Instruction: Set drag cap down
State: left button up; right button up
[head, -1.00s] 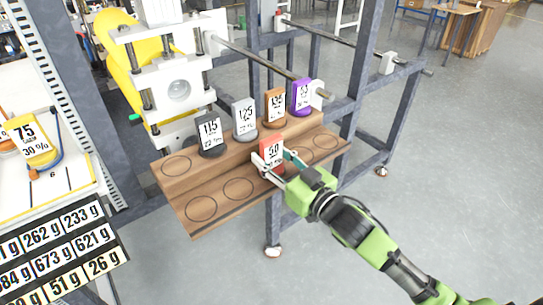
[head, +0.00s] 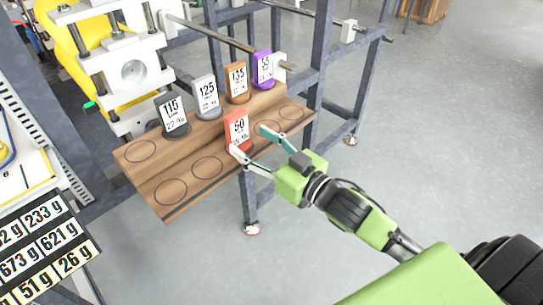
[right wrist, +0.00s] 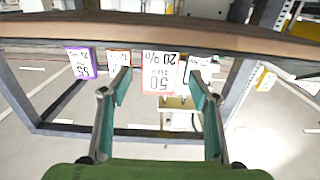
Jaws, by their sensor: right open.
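The red cap labelled 50 (head: 238,130) stands upright on the lower front step of the wooden rack (head: 177,202). My right gripper (head: 250,141) is open just in front of it, with its fingers spread and apart from the cap. In the right wrist view the picture is upside down, and the red cap (right wrist: 159,74) shows beyond and between the open fingers (right wrist: 160,92). My left gripper does not show.
The black 115 cap (head: 173,117), grey 125 cap (head: 206,97), orange 135 cap (head: 237,83) and purple cap (head: 263,69) stand on the upper step. Empty marked circles lie on both steps. A weight board (head: 45,250) is at lower left.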

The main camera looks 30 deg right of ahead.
jog(key=v, duration=0.6)
jog(key=shift+b, duration=0.4)
jog(key=shift+s, duration=0.1)
jog(key=w+d+f+m+g+h, duration=0.1)
jog(key=d+f+h, duration=0.15)
jog(key=f, duration=0.55)
jog(key=d+f+m+g+h, duration=0.1)
jog(key=d+f, duration=0.3)
jog(key=f, duration=0.5)
jog(key=w+d+f+m+g+h, duration=0.1)
jog(key=d+f+g+h, duration=0.15)
jog(key=f, duration=0.55)
jog(key=s+d+f+g, duration=0.15)
jog(key=s+f, duration=0.35)
jog(key=f, duration=0.6)
jog(key=s+d+f+g, duration=0.15)
jog(key=s+f, duration=0.35)
jog(key=f, duration=0.6)
jog(key=s+a+f+g, duration=0.2)
jog(key=s+a+f, duration=0.1)
jog(key=s+f, duration=0.4)
jog(key=s+a+f+n+g, duration=0.1)
jog(key=s+a+f+g, duration=0.2)
jog(key=s, duration=1)
jog(key=s+a+f+g, duration=0.3)
jog(key=s+a+f, duration=0.1)
jog(key=s+f, duration=0.6)
jog(key=shift+s+f, duration=0.4)
jog(key=shift+s, duration=0.2)
